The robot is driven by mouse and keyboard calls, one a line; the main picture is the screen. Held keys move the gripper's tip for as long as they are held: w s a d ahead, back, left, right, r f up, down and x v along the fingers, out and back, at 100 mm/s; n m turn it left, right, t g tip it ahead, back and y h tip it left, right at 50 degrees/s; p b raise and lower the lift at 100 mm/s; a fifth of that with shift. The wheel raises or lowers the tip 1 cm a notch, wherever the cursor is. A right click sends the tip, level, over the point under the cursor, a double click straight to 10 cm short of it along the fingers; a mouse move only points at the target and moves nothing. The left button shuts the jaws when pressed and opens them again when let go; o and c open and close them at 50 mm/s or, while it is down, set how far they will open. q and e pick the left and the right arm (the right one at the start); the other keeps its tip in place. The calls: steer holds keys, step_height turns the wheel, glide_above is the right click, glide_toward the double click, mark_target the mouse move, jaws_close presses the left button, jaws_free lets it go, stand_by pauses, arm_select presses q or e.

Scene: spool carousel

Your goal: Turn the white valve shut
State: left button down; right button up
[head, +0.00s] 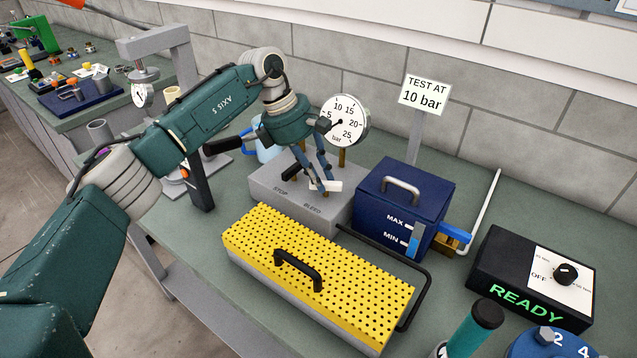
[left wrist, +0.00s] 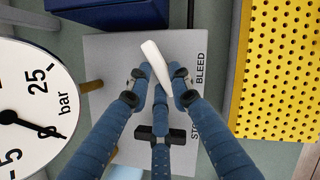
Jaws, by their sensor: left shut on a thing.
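The white valve (head: 331,186) is a small lever on top of the grey block, on the side of the BLEED label. In the left wrist view the white lever (left wrist: 153,60) slants between my fingertips. My left gripper (head: 318,181) reaches down from above with its blue fingers shut on this lever; it also shows in the left wrist view (left wrist: 160,85). A black lever (left wrist: 176,136) stands beside it, near the partly covered STOP label. The grey block (head: 275,205) carries a round white pressure gauge (head: 347,118) behind the gripper. My right gripper is not in view.
A yellow perforated box (head: 250,245) with a black handle lies in front of the block. A blue tank (head: 440,185) with a level window stands to the right. A black box (head: 490,265) reads READY. A sign (head: 424,94) says TEST AT 10 bar.

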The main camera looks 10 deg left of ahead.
arm_select(q)
steer(key=m, duration=0.1)
steer(key=m+g, duration=0.1)
steer(key=m, duration=0.1)
steer(key=shift+w+d+r+m, duration=0.15)
steer(key=shift+w+r+m, duration=0.05)
steer(key=shift+w+m, duration=0.15)
steer(key=shift+w+m+g, duration=0.15)
steer(key=shift+m+g, duration=0.45)
steer(key=shift+m, duration=0.45)
steer(key=shift+y, duration=0.3)
steer(key=c, duration=1.5)
jaws_free()
steer(key=shift+f, duration=0.15)
steer(key=shift+c, duration=0.2)
step_height(320, 180, up, 10)
